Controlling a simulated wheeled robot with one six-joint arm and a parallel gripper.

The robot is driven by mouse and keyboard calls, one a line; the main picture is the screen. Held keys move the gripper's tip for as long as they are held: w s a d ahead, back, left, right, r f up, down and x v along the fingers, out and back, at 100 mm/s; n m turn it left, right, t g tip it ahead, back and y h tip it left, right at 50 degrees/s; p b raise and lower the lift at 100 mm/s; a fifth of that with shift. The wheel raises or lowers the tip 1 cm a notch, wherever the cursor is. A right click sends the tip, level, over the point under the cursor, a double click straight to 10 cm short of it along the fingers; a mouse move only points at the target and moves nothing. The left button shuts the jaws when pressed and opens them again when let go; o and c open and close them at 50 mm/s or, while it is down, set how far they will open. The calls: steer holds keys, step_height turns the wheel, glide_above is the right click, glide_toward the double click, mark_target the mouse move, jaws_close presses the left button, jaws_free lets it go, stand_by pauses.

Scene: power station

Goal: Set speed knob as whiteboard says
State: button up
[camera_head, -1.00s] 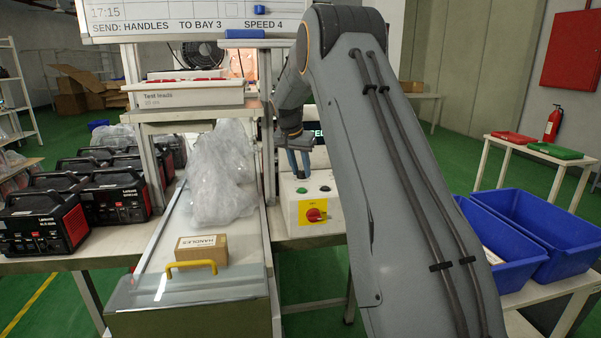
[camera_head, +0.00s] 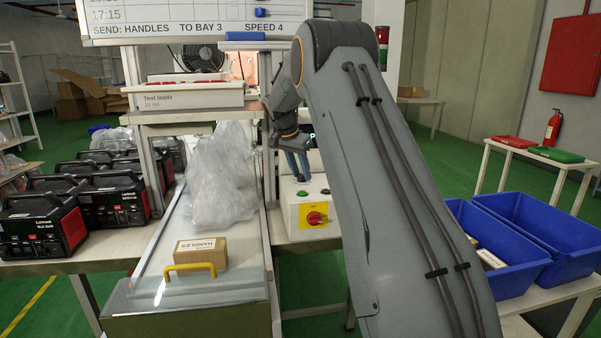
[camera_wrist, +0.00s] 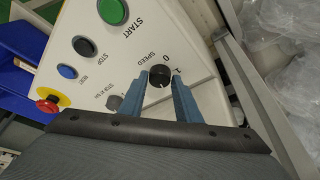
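The speed knob (camera_wrist: 159,77) is a small black dial with a pale pointer mark on the white control panel (camera_wrist: 192,60); 0 and 1 show beside it, and the rest of its scale is hidden or unreadable. My gripper (camera_wrist: 159,84) has its two blue fingers apart, one on each side of the knob; contact cannot be told. In the head view my gripper (camera_head: 297,165) points down over the control box (camera_head: 325,212), and the knob is not discernible. The whiteboard (camera_head: 150,27) reads "SEND: HANDLES TO BAY 3 SPEED 4".
A green START button (camera_wrist: 112,11), black STOP button (camera_wrist: 84,46), blue button (camera_wrist: 67,71), another small knob (camera_wrist: 114,102) and a red emergency stop (camera_wrist: 47,100) sit near the fingers. A conveyor with a HANDLES box (camera_head: 200,253) and plastic wrap (camera_head: 220,175) lies left.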

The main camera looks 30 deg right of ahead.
steer(key=shift+o, duration=1.4)
steer(key=v, duration=0.7)
steer(key=shift+r+b, duration=0.25)
steer(key=shift+b, duration=0.1)
steer(key=shift+a, duration=0.1)
